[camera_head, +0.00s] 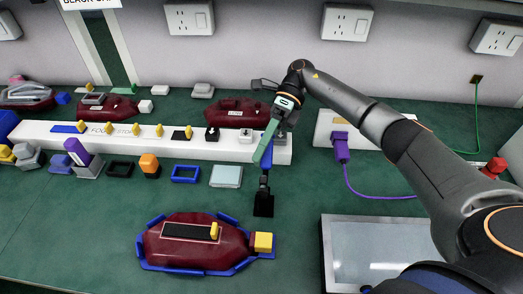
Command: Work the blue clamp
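On the white rail (45,138) at the back left lies a blue piece with a yellow tab (68,128); I cannot tell for sure that it is the blue clamp. A black piece with a yellow tab (182,134) sits further right on the rail. In front, a dark red lamp body (175,258) lies in a blue cradle (150,267), with a black strip and a yellow tab on top. My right gripper (264,185) points down over the rail's right end, behind and right of the cradle. Whether it is open is unclear. My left gripper is out of view.
More dark red lamps (235,112) lie along the back. Small blocks and frames, among them a blue frame (186,174), stand before the rail. A yellow block (263,242) sits at the cradle's right end. A grey-topped panel (375,250) and purple cable (375,195) are right.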

